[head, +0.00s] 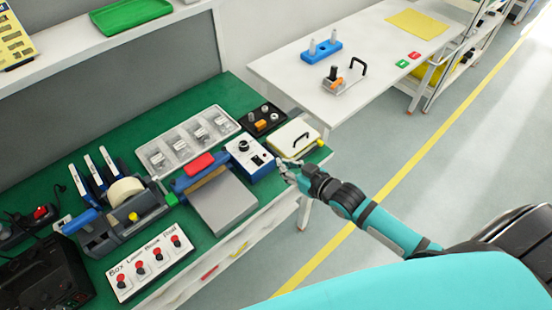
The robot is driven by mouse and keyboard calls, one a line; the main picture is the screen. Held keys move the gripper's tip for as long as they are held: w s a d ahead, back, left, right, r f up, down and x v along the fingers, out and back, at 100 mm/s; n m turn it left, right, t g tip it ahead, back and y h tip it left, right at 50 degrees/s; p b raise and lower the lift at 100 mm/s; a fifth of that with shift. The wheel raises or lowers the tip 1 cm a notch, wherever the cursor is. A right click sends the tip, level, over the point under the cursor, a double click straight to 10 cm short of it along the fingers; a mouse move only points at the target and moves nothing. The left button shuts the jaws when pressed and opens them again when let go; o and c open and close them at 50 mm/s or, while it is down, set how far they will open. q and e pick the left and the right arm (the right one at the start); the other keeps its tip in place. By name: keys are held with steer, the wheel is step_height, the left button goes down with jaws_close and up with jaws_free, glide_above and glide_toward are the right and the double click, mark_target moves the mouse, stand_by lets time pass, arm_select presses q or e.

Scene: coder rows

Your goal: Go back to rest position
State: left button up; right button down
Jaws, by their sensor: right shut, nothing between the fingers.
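My right gripper (286,167) is shut and empty at the right end of the green workbench, just right of a blue-and-white box with a black knob (250,158). From this view I cannot tell whether it touches the box or hovers beside it. My right arm reaches in from the lower right, over the bench's front edge. My left gripper is not in view.
The green bench (75,165) holds a white case with a black handle (293,138), a clear-compartment tray (188,139), a tape dispenser (125,212) and a red-button box (150,262). A white table (385,65) stands behind. The floor right of the bench is clear.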

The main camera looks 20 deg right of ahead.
steer(key=shift+s+d+r, duration=0.1)
steer(key=shift+s, duration=0.3)
